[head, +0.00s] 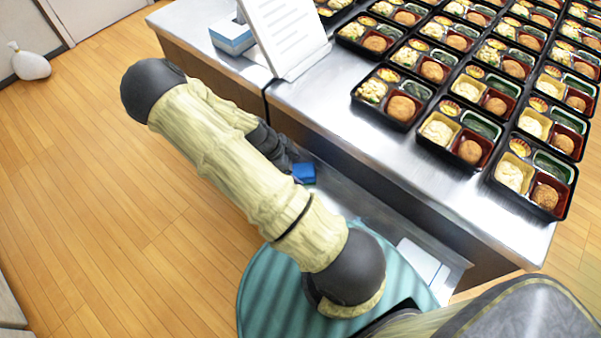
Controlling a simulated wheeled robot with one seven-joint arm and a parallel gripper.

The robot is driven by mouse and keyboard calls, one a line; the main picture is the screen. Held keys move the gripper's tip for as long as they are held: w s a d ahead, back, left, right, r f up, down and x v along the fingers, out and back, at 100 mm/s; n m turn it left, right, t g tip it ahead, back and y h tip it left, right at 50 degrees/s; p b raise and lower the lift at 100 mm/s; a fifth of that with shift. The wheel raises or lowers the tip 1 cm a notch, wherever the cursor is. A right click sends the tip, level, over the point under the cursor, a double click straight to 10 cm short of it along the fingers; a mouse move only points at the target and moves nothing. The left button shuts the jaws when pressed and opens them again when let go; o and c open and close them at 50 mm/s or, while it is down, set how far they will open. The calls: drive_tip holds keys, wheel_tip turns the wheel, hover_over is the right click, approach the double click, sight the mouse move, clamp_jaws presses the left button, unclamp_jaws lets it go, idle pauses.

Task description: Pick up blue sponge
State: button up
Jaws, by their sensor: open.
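The blue sponge (304,173) is a small blue block on the lower metal shelf, below the edge of the steel table. My gripper (287,158) is dark and sits just up and left of the sponge, very close to it in the head view. It is open. My arm covers much of the gripper, so I cannot tell whether the fingers touch the sponge or are around it.
The steel table (330,105) carries rows of filled black bento trays (392,97). A white sign (285,35) and a blue-and-white box (232,34) stand at its far left. A white bag (30,65) lies on the open wooden floor at left.

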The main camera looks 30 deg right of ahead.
sight(299, 170)
drive_tip(key=shift+x, duration=1.55)
drive_tip(key=c, duration=1.1)
drive_tip(key=shift+r, duration=0.15)
wheel_tip(299, 170, up, 28)
drive_tip(key=p, duration=0.3)
drive_tip(key=shift+p, duration=0.4)
